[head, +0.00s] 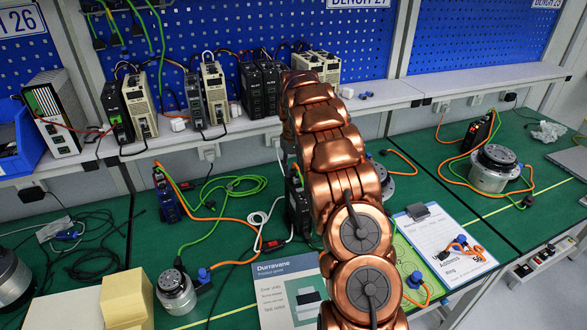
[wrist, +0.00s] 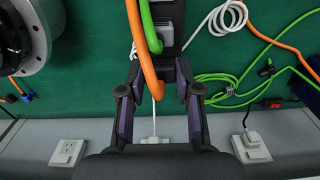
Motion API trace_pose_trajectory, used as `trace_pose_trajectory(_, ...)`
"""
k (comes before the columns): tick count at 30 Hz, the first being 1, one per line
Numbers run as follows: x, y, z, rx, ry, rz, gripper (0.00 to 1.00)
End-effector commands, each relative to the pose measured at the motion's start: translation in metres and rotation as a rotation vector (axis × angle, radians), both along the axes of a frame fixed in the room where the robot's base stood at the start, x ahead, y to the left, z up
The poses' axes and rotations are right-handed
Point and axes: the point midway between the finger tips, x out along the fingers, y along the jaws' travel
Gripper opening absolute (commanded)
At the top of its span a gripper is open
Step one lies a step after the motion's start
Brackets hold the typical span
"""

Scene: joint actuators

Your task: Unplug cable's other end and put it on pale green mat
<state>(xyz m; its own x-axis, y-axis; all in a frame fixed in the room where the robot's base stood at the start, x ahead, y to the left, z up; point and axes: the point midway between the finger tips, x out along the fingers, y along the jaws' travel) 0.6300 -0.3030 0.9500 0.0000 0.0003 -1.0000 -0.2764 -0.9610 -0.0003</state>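A black drive unit (head: 297,205) stands on the bench, partly behind my copper arm. In the wrist view, a thick orange cable (wrist: 148,68) and a green cable (wrist: 148,25) bend down from the drive unit (wrist: 166,38). My gripper (wrist: 158,80) is open, with its two dark fingers on either side of the orange cable. I cannot tell whether either finger touches it. In the head view my arm hides the gripper. The pale green mat (head: 408,257) lies beside the arm, partly covered by it. A short orange cable with a blue connector (head: 415,280) shows on it.
A clipboard (head: 440,235) with another orange cable lies right of the mat. A product guide (head: 288,290) lies left of the arm. In the wrist view, a motor (wrist: 22,35) is at left, green coils (wrist: 232,88) at right, and wall sockets (wrist: 67,152) below.

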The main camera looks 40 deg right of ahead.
Motion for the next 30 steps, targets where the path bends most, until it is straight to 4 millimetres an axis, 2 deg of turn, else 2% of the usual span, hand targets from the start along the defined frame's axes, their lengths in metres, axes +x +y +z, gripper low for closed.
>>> trace_pose_trajectory(1,0.000,0.000,0.000,0.000,0.000,0.000,0.25)
trace_pose_trajectory(7,0.000,0.000,0.000,0.000,0.000,0.000,0.04)
trace_pose_trajectory(9,0.000,0.000,0.000,0.000,0.000,0.000,0.00)
trace_pose_trajectory(23,0.000,0.000,0.003,0.000,-0.001,0.000,0.00)
trace_pose_trajectory(30,0.001,0.001,0.013,0.000,-0.001,0.001,0.00)
